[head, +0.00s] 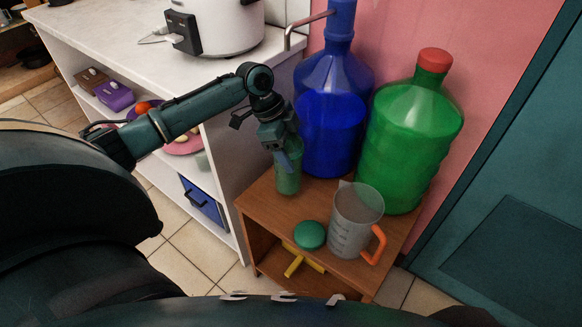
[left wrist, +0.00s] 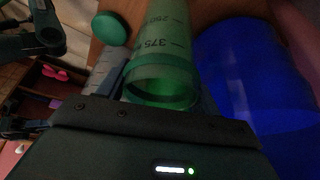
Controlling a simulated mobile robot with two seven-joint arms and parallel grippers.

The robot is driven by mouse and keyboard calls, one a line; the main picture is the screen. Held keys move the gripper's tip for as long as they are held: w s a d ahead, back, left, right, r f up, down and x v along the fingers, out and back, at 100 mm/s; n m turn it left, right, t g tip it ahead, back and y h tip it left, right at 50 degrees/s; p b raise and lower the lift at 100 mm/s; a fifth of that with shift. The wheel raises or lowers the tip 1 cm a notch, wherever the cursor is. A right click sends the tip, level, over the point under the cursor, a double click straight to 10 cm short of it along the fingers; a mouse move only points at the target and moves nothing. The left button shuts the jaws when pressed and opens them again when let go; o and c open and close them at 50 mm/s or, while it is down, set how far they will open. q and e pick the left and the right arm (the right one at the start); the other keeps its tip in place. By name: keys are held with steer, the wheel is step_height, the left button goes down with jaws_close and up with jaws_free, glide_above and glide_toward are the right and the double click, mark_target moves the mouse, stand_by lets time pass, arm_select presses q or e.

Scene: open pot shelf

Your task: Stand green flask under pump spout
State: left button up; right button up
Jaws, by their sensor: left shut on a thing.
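The green flask (head: 288,178) is a see-through green cylinder. My left gripper (head: 284,150) is shut on its upper part. The flask is upright over the left back part of the wooden stand (head: 262,207); I cannot tell whether its base touches the top. In the left wrist view, the open mouth and measuring marks of the flask (left wrist: 160,65) show. The pump spout (head: 308,22) juts left from the top of the blue bottle (head: 330,125), its tip bent down, high above the flask in the picture.
A green bottle with a red cap (head: 412,140) stands right of the blue one. A clear jug with an orange handle (head: 352,222) and a round green lid (head: 310,235) occupy the stand's front. A white shelf unit (head: 228,150) with a cooker (head: 225,25) is at left.

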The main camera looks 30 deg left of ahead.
arm_select(q)
step_height(320, 180, down, 5)
steer(key=shift+r+b, duration=0.2)
steer(key=shift+b, duration=0.2)
steer(key=o, duration=1.3)
steer(key=shift+c, duration=0.2)
steer(key=w+p+v, duration=0.1)
steer(key=v, duration=0.6)
steer(key=shift+s+r, duration=0.4)
steer(key=shift+s, duration=0.15)
